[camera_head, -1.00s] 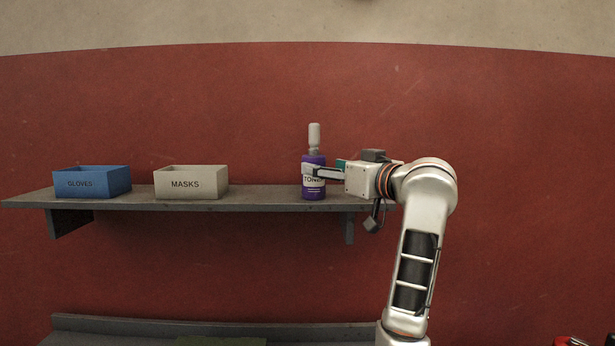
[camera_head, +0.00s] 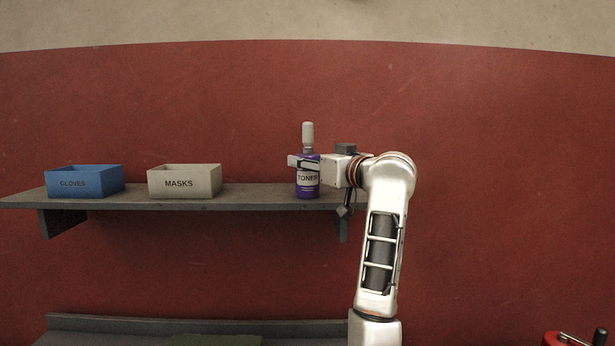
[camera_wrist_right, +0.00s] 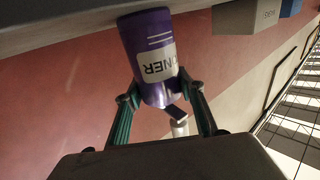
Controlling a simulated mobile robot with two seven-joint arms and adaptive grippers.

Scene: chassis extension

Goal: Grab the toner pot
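The toner pot (camera_head: 308,186) is a purple bottle with a white label and a pale top. It stands upright on the right part of the grey shelf (camera_head: 255,196). In the right wrist view the pot (camera_wrist_right: 148,45) appears upside down between the two green-grey fingers. My right gripper (camera_head: 304,163) reaches in from the right at the pot's upper body, with a fingertip extending past its left side. The fingers (camera_wrist_right: 160,88) lie on both sides of the pot, close to it. Whether they press on it is unclear. My left gripper is not in view.
A blue box marked GLOVES (camera_head: 78,183) and a pale box marked MASKS (camera_head: 182,182) stand on the shelf to the left. Shelf room is free between the masks box and the pot. A lower grey surface (camera_head: 110,323) lies below. A red wall is behind.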

